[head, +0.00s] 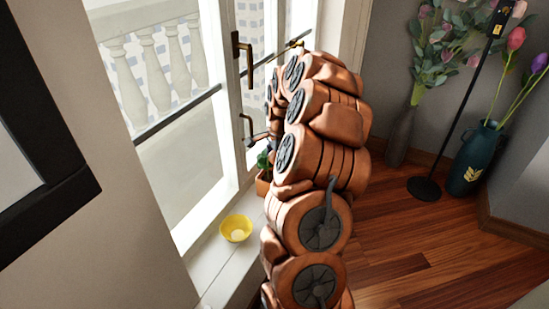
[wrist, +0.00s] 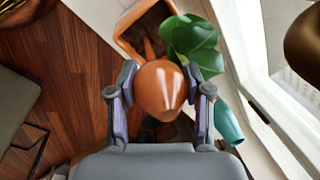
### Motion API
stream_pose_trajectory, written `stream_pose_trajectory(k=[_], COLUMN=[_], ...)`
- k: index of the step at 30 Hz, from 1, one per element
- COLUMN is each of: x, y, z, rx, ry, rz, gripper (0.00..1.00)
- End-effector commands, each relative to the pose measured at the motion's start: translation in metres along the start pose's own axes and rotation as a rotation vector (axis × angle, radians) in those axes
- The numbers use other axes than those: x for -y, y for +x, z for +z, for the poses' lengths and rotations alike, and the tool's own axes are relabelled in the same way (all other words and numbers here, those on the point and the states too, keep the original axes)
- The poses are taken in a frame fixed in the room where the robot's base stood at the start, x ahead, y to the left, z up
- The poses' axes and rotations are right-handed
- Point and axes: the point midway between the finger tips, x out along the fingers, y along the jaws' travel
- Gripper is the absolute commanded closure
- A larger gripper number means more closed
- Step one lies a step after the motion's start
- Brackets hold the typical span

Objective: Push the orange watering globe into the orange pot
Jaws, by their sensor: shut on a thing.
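In the wrist view my gripper (wrist: 160,78) is shut on the orange watering globe (wrist: 159,98), with a grey finger on each side of its round bulb. A narrow orange stem seems to point from the bulb towards the orange pot (wrist: 127,38). The pot holds a plant with broad green leaves (wrist: 196,42), to the right of the stem. I cannot tell whether the stem tip touches the soil. In the head view the pot (head: 262,186) stands on the window sill, partly behind my arm.
A yellow bowl (head: 236,229) sits on the white sill (head: 222,264), nearer than the pot. A teal object (wrist: 228,124) lies right of my gripper. Vases of flowers (head: 470,158) and a lamp stand (head: 424,188) are on the floor at right.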

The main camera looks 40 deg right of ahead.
Motion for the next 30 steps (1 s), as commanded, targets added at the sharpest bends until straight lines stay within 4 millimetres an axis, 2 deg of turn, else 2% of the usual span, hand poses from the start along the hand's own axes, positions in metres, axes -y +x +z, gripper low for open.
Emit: stream_pose_trajectory(k=[19, 26, 27, 30], x=[-0.003, -0.003, -0.003, -0.003], y=[0.016, 0.016, 0.016, 0.016], z=[0.000, 0.000, 0.000, 0.000], rx=[-0.001, 0.000, 0.000, 0.000], ry=[0.000, 0.000, 0.000, 0.000], rz=[0.000, -0.001, -0.001, -0.001], gripper=[0.86, 0.86, 0.48, 0.37])
